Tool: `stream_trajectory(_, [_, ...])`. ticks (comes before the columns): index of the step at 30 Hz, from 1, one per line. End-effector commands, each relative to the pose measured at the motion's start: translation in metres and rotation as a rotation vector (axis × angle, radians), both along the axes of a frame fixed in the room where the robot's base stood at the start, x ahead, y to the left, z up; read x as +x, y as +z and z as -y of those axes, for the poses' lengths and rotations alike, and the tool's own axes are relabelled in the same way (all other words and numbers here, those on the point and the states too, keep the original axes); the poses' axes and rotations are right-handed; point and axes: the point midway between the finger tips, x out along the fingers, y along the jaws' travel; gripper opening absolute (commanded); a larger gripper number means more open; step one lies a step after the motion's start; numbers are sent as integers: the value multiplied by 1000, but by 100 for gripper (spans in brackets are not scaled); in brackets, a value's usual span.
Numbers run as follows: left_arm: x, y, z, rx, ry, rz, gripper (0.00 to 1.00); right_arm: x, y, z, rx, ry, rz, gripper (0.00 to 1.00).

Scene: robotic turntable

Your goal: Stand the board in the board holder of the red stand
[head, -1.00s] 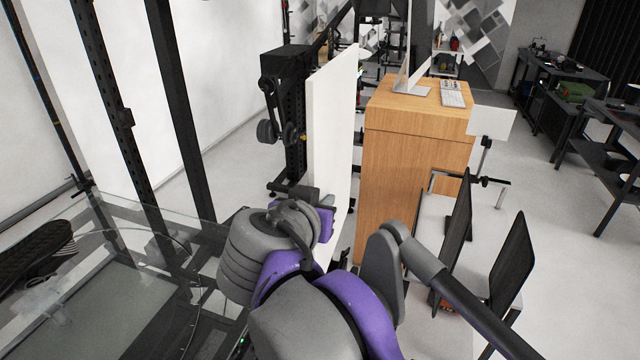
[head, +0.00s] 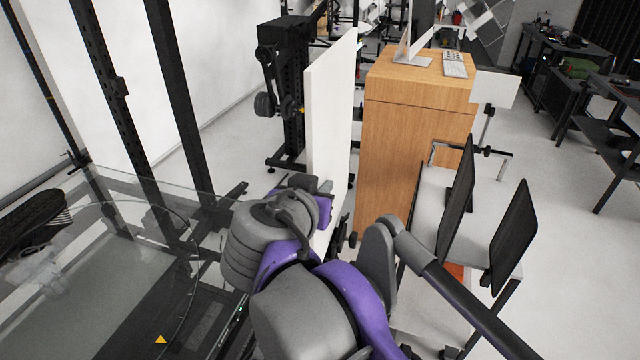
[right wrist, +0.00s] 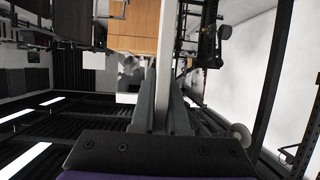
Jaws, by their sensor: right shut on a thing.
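My right gripper (head: 318,190) is shut on a large flat white board (head: 331,105). In the head view the board stands upright, narrow side toward me, rising above the gripper. In the right wrist view the board (right wrist: 162,65) runs between the two grey fingers (right wrist: 162,112). My purple and grey right arm hides the board's lower part. My left gripper is out of view. I cannot make out the red stand or its board holder; only a small red-orange patch (head: 455,270) shows low between two dark panels.
A wooden cabinet (head: 415,135) with a monitor and keyboard on top stands just right of the board. A black rack (head: 290,90) is behind the board at left. A glass-topped table (head: 120,235) fills the lower left. Dark upright panels (head: 513,238) stand at right.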

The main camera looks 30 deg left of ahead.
Motion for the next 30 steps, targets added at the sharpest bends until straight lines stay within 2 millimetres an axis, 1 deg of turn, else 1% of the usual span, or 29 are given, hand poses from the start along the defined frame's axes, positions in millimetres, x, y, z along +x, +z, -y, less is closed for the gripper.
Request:
stream_trajectory(1, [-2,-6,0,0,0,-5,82,0,-6,0,0,0,-2,0])
stream_trajectory(12, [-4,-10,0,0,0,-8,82,0,-30,0,0,0,-1,0])
stream_trajectory(18, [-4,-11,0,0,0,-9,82,0,-35,0,0,0,0,0])
stream_trajectory(27, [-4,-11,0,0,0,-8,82,0,-35,0,0,0,0,0])
stream_trajectory(28, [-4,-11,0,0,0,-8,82,0,-35,0,0,-1,0,16])
stream_trajectory(30, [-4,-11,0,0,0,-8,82,0,-35,0,0,0,0,28])
